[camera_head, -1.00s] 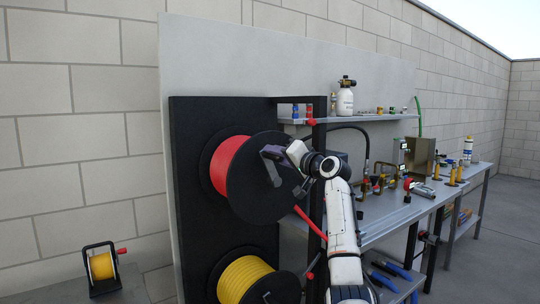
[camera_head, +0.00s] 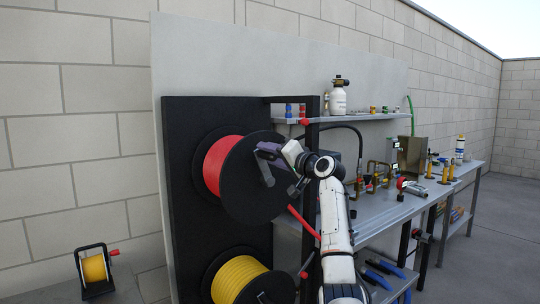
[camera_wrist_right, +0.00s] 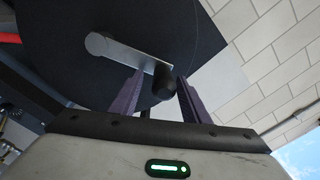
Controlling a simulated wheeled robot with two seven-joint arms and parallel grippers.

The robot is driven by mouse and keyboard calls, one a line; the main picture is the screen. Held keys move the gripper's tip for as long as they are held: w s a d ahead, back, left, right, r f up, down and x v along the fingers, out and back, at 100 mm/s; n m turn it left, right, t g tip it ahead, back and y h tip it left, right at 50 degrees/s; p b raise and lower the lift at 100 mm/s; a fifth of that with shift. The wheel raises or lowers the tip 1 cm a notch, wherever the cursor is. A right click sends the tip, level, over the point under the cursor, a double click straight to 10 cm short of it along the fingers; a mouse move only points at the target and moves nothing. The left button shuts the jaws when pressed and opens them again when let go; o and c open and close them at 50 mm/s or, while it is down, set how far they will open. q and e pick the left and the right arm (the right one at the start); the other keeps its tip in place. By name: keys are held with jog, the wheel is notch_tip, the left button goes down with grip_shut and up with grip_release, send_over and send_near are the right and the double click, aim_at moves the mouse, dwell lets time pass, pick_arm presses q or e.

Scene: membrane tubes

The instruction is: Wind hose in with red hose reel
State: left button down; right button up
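The red hose reel (camera_head: 222,163) is mounted high on a black panel, with red hose wound behind its black front disc (camera_head: 252,196). A length of red hose (camera_head: 305,222) runs from the reel down to the right. My right gripper (camera_head: 268,151) is at the disc's front, by the metal crank (camera_head: 266,173). In the right wrist view, the crank arm (camera_wrist_right: 125,52) ends in a dark knob (camera_wrist_right: 164,80). The knob is between the purple fingers of my right gripper (camera_wrist_right: 159,78), which are apart, with a gap at the left finger. My left gripper is out of view.
A yellow hose reel (camera_head: 238,280) is below the red one. A small yellow reel (camera_head: 95,269) stands at the lower left. A workbench (camera_head: 375,212) with fittings and a shelf (camera_head: 360,117) with a white bottle (camera_head: 338,100) extend to the right.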

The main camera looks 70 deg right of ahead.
jog(key=shift+a, duration=0.1)
jog(key=shift+s+a, duration=0.2)
jog(key=shift+s, duration=0.05)
jog(key=b+v, duration=0.2)
jog(key=v, duration=0.7)
jog(key=shift+s+a+b, duration=0.2)
jog(key=shift+b, duration=0.15)
jog(key=shift+c, duration=0.2)
